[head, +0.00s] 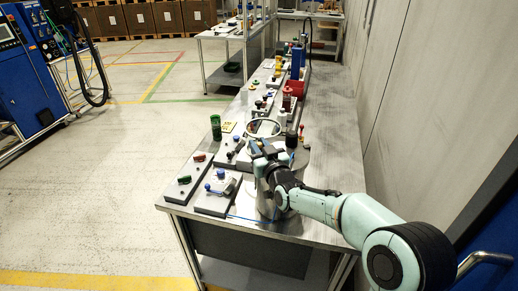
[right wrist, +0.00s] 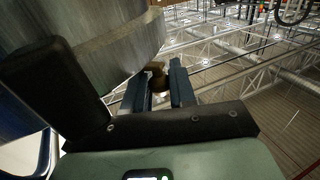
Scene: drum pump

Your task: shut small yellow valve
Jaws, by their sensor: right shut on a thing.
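My right gripper (head: 262,152) reaches in from the right over the near end of the bench, at the grey metal drum (head: 268,200). The right wrist view shows its two dark fingers (right wrist: 160,92) on either side of a small brownish-yellow piece (right wrist: 157,74), which I take for the small yellow valve. The fingers are shut on it. The curved metal wall of the drum (right wrist: 120,50) is close by at the upper left. The valve is hidden behind the gripper in the head view. My left gripper is not in view.
Grey plates with small valves (head: 215,195) lie left of the drum. A green cylinder (head: 215,127) stands at the bench's left edge. A round-rimmed vessel (head: 263,129), a dark bottle (head: 291,138) and a red container (head: 296,88) stand farther back. The wall borders the right.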

